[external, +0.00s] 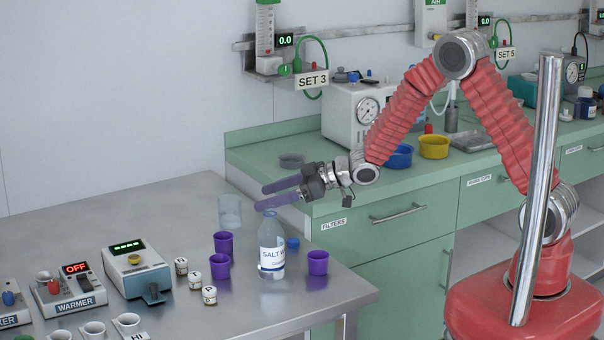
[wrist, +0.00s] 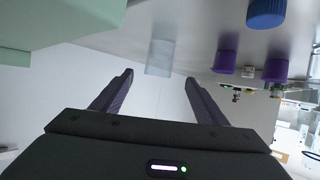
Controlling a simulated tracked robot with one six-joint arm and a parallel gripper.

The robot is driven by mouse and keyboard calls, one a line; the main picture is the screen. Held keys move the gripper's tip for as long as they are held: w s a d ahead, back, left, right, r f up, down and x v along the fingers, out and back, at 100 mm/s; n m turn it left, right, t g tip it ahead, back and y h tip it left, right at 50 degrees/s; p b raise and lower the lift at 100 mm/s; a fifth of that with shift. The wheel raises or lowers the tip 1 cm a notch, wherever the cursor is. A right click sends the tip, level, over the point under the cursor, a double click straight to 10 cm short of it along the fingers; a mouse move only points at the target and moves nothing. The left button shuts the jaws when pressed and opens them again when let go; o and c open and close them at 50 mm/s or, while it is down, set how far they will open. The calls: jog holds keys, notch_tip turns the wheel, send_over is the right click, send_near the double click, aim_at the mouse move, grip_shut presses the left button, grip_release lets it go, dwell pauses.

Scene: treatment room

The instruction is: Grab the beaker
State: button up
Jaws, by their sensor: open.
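The beaker (external: 230,211) is a clear, pale-blue, see-through vessel standing upright on the steel table, near its back edge. My gripper (external: 261,197) is open and empty, its two dark purple fingers pointing left toward the beaker, with a gap between fingertips and beaker. In the wrist view, which looks upside down, the beaker (wrist: 159,57) appears faintly between and beyond the open fingertips (wrist: 159,76). It is not between the fingers.
A salt water bottle (external: 271,255) stands just below my gripper in the external view. Purple cups (external: 223,244) and a blue cap (external: 293,243) are nearby. The green counter (external: 270,140) is behind. The steel table (external: 130,205) is clear left of the beaker.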

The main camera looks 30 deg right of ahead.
aim_at(236, 206)
jog(key=shift+x, duration=2.35)
jog(key=shift+x, duration=2.6)
jog(key=shift+d+f, duration=0.1)
jog(key=shift+f, duration=0.1)
jog(key=shift+c, duration=0.2)
jog(key=c, duration=1.1)
jog(key=shift+c, duration=0.2)
jog(key=shift+r, duration=0.25)
notch_tip(236, 206, up, 10)
jog(key=shift+f, duration=0.25)
